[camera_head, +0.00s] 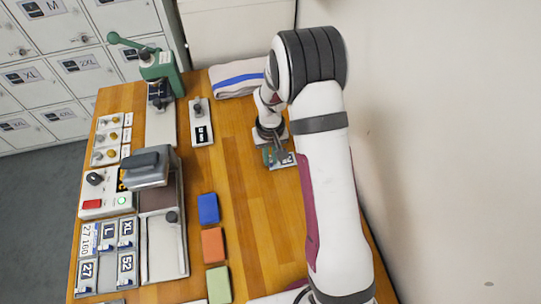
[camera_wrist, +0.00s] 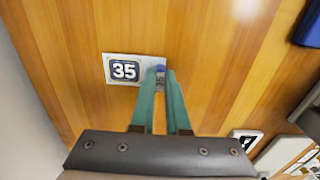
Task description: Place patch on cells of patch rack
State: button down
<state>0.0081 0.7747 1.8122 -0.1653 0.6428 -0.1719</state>
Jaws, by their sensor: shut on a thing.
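A patch with a dark blue "35" panel on a white backing (camera_wrist: 123,70) shows in the wrist view, held at its right end between the teal fingertips of my gripper (camera_wrist: 160,80). A small blue part shows between the tips. It appears at or just above the wooden table; the exact gap cannot be told. In the head view my gripper (camera_head: 270,157) is at the table's right side, with the patch (camera_head: 286,160) beside it, partly hidden. The patch rack (camera_head: 106,262) is at the table's front left, with cells showing "27", "XL" and "52" patches.
A heat press (camera_head: 150,166), a control box (camera_head: 105,206) and a green lever press (camera_head: 160,72) stand along the left. Blue (camera_head: 208,209), orange (camera_head: 213,246) and green (camera_head: 218,284) blocks line the middle. A folded towel (camera_head: 238,78) lies at the back. A wall (camera_head: 450,150) bounds the right.

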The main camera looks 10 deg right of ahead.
jog(key=c, duration=0.9)
grip_release()
jog(key=shift+f, duration=0.1)
notch_tip(320, 180, up, 12)
jog(key=s+r+m, duration=0.1)
jog(key=s+r, duration=0.2)
jog(key=s, duration=0.3)
jog(key=s+a+r+m, duration=0.1)
jog(key=s+r, duration=0.2)
jog(key=s, duration=0.3)
jog(key=s+a+r+m+y, duration=0.1)
jog(key=s+r, duration=0.3)
jog(key=s, duration=0.2)
jog(key=shift+a+m, duration=0.15)
jog(key=shift+m, duration=0.15)
jog(key=shift+o, duration=1.2)
jog(key=s+a+m, duration=0.1)
jog(key=s+m, duration=0.1)
jog(key=s, duration=0.7)
jog(key=shift+s+a+f+y, duration=0.2)
jog(key=shift+f+y, duration=0.05)
jog(key=shift+y, duration=0.15)
jog(key=shift+o, duration=1.1)
jog(key=shift+s, duration=0.1)
